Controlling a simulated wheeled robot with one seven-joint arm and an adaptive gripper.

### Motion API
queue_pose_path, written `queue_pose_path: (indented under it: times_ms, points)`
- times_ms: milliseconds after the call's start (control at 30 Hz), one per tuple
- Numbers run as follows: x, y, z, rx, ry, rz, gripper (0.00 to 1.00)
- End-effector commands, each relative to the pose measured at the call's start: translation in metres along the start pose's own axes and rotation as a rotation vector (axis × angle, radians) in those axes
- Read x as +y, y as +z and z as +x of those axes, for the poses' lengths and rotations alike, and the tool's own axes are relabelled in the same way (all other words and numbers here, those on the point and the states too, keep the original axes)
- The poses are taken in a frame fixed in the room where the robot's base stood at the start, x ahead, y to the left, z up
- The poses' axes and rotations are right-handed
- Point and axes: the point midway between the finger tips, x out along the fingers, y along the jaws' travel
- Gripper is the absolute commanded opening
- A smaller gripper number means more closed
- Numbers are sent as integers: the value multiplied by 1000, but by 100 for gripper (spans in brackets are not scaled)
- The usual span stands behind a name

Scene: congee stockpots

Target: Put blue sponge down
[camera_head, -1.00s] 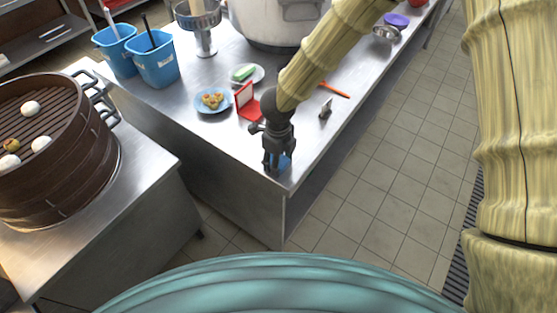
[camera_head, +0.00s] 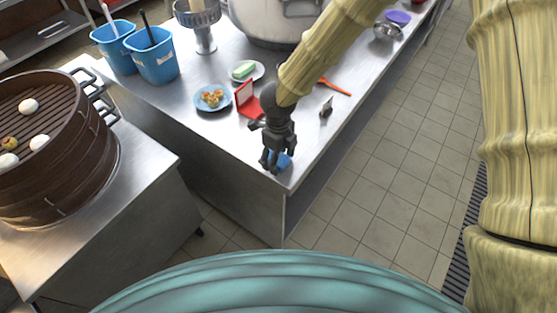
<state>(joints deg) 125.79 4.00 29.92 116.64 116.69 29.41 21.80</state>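The blue sponge (camera_head: 284,161) is at the near corner of the steel counter (camera_head: 232,152), low by its top surface. It is partly hidden behind my gripper's fingers. My gripper (camera_head: 272,166) points down at that corner, with its dark fingers right at the sponge. The fingers overlap the sponge in this view, so I cannot tell whether they grip it or stand apart from it.
A red open case (camera_head: 246,102), a blue plate of food (camera_head: 212,98) and a plate with a green-and-white block (camera_head: 244,71) stand behind my gripper. A small metal item (camera_head: 326,107) and an orange utensil (camera_head: 334,87) lie right. The counter edge is close.

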Motion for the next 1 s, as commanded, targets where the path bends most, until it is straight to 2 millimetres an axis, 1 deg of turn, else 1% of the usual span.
queue_pose_path:
  times_ms: [500, 600, 700, 800, 1000]
  points:
    - [-1, 1, -84, -6, 1, 1, 70]
    - [-1, 1, -98, -5, 1, 2, 70]
    - [-1, 0, -108, -4, 0, 2, 70]
    - [-1, 0, -113, -3, 1, 1, 70]
    - [0, 0, -116, -2, 0, 0, 70]
